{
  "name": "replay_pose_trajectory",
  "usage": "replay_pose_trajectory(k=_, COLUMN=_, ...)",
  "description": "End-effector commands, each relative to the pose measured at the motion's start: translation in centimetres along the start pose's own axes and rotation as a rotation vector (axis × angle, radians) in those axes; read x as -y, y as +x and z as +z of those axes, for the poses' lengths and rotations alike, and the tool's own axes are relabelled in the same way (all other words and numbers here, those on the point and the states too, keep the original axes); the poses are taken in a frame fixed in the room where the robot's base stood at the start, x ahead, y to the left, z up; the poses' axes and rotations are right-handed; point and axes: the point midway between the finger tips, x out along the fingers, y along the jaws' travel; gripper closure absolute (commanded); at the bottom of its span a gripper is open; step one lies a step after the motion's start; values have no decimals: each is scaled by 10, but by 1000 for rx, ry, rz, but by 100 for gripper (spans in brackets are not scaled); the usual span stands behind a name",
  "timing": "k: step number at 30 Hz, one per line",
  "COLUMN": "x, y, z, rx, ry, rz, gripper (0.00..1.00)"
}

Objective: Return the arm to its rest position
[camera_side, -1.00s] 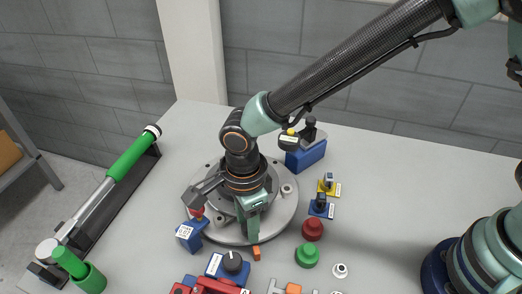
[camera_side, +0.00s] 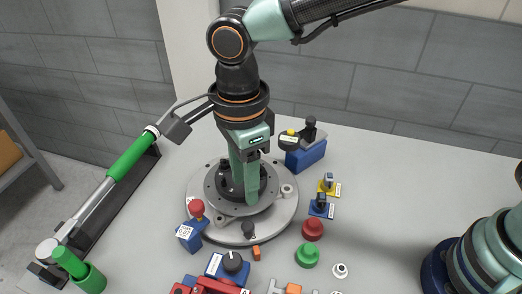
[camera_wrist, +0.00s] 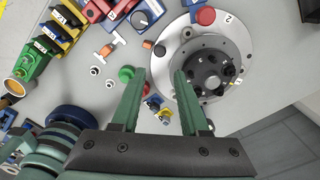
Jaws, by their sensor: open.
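My gripper (camera_side: 243,186) points down above the round grey chassis fixture (camera_side: 278,212) in the side view. Its two green fingers are apart with nothing between them. In the wrist view my gripper (camera_wrist: 160,74) is open, and the fixture's silver disc (camera_wrist: 240,30) with its black hub (camera_wrist: 208,68) lies beneath and to the right of the fingertips. In the side view the fingers cover part of the hub. I cannot tell the exact height of the tips above it.
A red-topped blue block (camera_side: 190,236) stands left of the fixture. A red button (camera_side: 313,229), a green button (camera_side: 307,255) and a blue joystick box (camera_side: 307,157) stand right. A green-handled tool (camera_side: 132,157) lies at left.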

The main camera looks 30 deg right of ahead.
Motion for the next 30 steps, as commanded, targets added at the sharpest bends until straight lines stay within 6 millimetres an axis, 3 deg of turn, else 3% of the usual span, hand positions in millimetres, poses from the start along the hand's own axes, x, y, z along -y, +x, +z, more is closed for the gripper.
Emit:
replay_pose_trajectory(k=7, x=0, y=0, z=0, rx=1, ry=-2, rz=-1, gripper=56)
replay_pose_trajectory(k=11, x=6, y=-7, z=-12, rx=13, ry=-47, rz=-13, gripper=56)
replay_pose_trajectory(k=14, x=16, y=-20, z=-36, rx=32, ry=-145, rz=-42, gripper=56)
replay_pose_trajectory(k=21, x=34, y=-54, z=-119, rx=48, ry=-499, rz=-164, gripper=56)
replay_pose_trajectory(k=30, x=26, y=-76, z=-217, rx=-61, ry=-956, rz=-321, gripper=56)
